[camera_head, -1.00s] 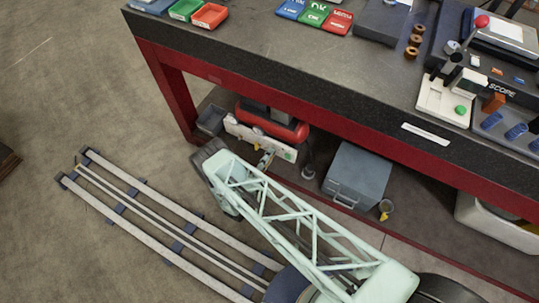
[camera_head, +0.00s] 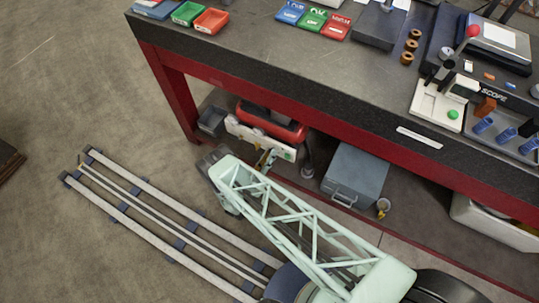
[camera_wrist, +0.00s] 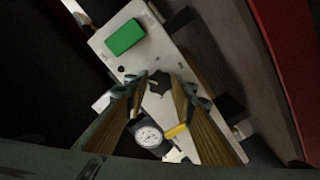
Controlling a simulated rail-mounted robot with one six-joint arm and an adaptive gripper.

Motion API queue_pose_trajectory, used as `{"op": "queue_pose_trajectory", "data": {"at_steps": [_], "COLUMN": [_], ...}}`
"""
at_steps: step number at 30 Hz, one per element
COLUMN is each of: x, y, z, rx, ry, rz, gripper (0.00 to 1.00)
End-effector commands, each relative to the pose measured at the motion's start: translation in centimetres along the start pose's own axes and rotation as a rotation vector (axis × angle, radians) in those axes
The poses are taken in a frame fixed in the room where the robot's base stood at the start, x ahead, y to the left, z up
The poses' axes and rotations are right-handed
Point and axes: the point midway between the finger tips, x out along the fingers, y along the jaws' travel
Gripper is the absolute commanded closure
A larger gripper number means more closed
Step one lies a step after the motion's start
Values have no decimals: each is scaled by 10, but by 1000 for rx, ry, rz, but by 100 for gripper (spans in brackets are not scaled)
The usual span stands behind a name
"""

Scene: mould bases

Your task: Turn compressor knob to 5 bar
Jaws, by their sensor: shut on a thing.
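The compressor (camera_head: 271,122), with a red tank and a white front panel (camera_head: 246,133), stands under the workbench in the head view. The wrist view looks down on the white panel (camera_wrist: 205,139) with its green button (camera_wrist: 124,37). A small dark knob (camera_wrist: 158,84) shows between the fingertips of my gripper (camera_wrist: 160,87), which is shut on it. A round white-faced gauge (camera_wrist: 148,136) lies below, between the fingers; its reading is too small to tell. In the head view my gripper (camera_head: 266,160) is small and partly hidden by my arm, in front of the panel.
The red bench frame (camera_head: 172,88) stands left of the compressor and overhangs it. A grey metal box (camera_head: 356,174) sits to its right on the lower shelf. The floor at left is open around my rails.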

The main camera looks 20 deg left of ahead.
Motion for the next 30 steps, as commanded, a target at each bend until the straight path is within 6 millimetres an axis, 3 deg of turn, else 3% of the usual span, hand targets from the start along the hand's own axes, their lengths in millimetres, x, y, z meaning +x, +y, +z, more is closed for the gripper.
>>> {"op": "queue_pose_trajectory", "data": {"at_steps": [20, 21, 24, 30], "x": [0, 0, 0, 0], "y": [0, 0, 0, 0], "z": [0, 0, 0, 0], "rx": [75, 75, 75, 75], "ry": [1, 1, 1, 0], "rz": [0, 0, 0, 0], "gripper": [87, 74, 65, 63]}}
